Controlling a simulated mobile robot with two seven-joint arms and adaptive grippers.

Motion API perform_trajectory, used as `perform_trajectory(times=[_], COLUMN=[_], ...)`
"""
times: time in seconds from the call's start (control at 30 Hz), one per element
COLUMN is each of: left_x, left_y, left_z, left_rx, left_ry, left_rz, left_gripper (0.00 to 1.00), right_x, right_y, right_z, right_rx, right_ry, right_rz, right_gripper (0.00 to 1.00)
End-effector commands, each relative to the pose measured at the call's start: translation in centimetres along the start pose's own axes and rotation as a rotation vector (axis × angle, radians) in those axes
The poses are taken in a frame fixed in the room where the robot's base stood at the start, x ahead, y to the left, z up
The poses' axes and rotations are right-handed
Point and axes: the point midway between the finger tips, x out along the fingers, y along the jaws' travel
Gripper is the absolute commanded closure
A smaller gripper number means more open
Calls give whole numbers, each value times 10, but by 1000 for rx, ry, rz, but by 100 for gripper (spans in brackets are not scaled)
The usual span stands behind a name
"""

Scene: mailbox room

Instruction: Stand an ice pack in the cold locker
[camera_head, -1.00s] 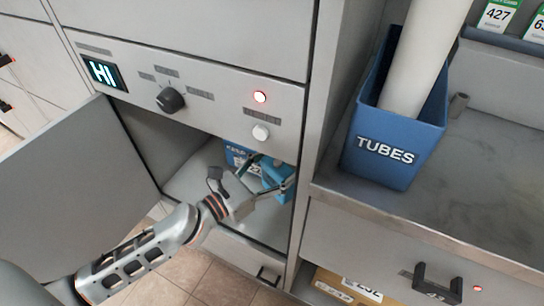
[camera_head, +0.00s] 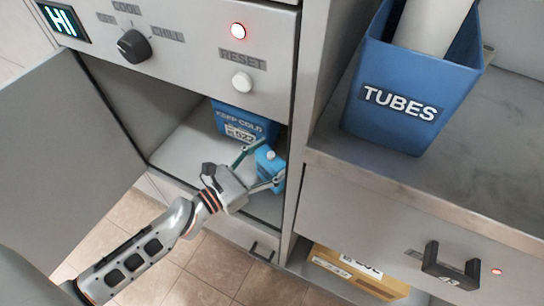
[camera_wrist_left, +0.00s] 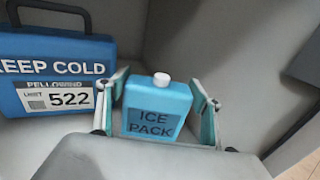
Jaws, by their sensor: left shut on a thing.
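The blue ice pack (camera_head: 268,160), with a white cap, is upright inside the open cold locker (camera_head: 185,150), near its right wall. My left gripper (camera_head: 262,166) reaches in from the front and is shut on it. In the left wrist view the ice pack (camera_wrist_left: 156,108) sits between the two fingers, its label facing the camera. I cannot tell whether its base touches the locker floor. A blue "KEEP COLD" box (camera_head: 238,122) marked 522 stands behind it to the left. My right gripper is not in view.
The locker door (camera_head: 65,150) hangs open at the left. Above the opening are a knob (camera_head: 134,46), a lit red lamp (camera_head: 238,30) and a white reset button (camera_head: 242,82). A blue TUBES bin (camera_head: 405,100) stands on the counter at right.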

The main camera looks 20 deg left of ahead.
Motion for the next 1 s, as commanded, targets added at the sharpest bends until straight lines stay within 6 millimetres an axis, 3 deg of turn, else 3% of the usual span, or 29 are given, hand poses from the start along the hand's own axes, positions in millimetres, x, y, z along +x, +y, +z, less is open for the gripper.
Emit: perform_trajectory(times=[0.23,0.27,0.3,0.33,0.77,1.0], left_x=[0,0,0,0,1,-35], left_y=[0,0,0,0,1,0], left_z=[-3,-4,-2,-2,5,1], left_rx=[1,0,1,1,3,-1], left_ry=[-1,1,-1,-1,-5,1], left_rz=[0,0,0,0,0,2], left_gripper=[81,32,22,18,18,18], right_x=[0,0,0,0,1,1], right_y=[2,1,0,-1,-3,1], right_z=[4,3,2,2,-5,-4], right_rx=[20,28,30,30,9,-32], right_ry=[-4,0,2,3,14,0], right_rz=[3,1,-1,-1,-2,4], right_gripper=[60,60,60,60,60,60])
